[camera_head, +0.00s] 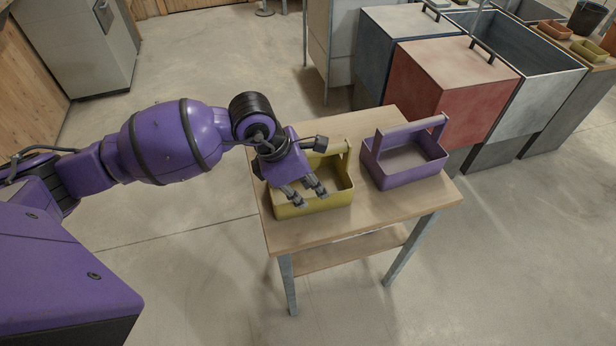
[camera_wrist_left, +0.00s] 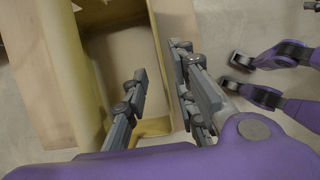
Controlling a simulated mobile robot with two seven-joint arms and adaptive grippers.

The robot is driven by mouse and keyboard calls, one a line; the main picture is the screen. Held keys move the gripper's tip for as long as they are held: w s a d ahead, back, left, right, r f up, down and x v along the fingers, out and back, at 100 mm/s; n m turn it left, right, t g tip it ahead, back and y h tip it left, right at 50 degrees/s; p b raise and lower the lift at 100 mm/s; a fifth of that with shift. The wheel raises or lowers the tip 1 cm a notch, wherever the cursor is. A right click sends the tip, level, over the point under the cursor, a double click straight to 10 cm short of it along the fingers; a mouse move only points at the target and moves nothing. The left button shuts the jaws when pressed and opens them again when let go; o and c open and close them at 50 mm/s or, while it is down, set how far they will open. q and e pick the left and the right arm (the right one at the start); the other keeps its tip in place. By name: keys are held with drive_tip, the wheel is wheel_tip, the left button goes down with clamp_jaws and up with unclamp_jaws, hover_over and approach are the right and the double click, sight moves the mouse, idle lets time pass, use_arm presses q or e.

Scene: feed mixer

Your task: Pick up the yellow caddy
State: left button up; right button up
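The yellow caddy (camera_head: 338,199) stands upright on the wooden table, with its handle bar partly hidden by my left gripper. My left gripper (camera_head: 312,196) points down over the caddy's near side, with its fingers apart and nothing between them that I can see it grip. In the left wrist view, the yellow caddy (camera_wrist_left: 101,48) fills the left and middle. There the left gripper (camera_wrist_left: 160,58) has one finger over the caddy's inside and the other near its right wall. I cannot tell whether they touch the wall.
A purple caddy (camera_head: 403,178) stands close to the right of the yellow one on the table (camera_head: 375,211). A red bin (camera_head: 440,95) and other bins stand behind the table. The floor in front of the table is clear.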

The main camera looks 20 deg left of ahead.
use_arm(q)
drive_tip(key=x, duration=0.4)
drive_tip(key=shift+w+d+f, duration=0.1)
drive_tip(key=shift+d+f, duration=0.1)
clamp_jaws()
